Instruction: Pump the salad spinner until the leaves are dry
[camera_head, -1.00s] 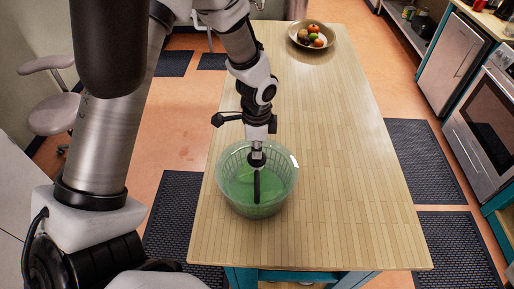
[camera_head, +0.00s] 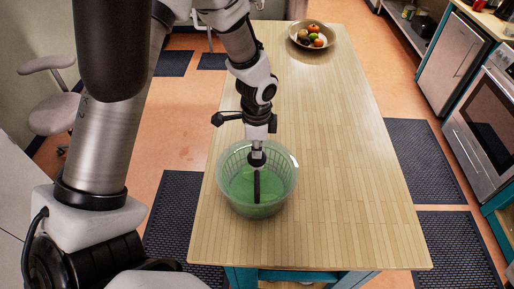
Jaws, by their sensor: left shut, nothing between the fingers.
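The salad spinner (camera_head: 284,181) is a round, clear bowl with a green inside, upright near the front left of the wooden table. My left gripper (camera_head: 257,196) points straight down over its middle, shut with nothing between the fingers. The fingertips overlap the spinner's green centre. I cannot tell from this angle whether they touch the pump knob, which is hidden under the gripper. Single leaves cannot be made out. My right gripper is not in view.
The wooden table (camera_head: 340,165) is clear to the right of the spinner. A fruit bowl (camera_head: 293,39) stands at its far end. A stool (camera_head: 52,105) is at the left. An oven (camera_head: 487,135) and dark floor mats (camera_head: 425,160) lie to the right.

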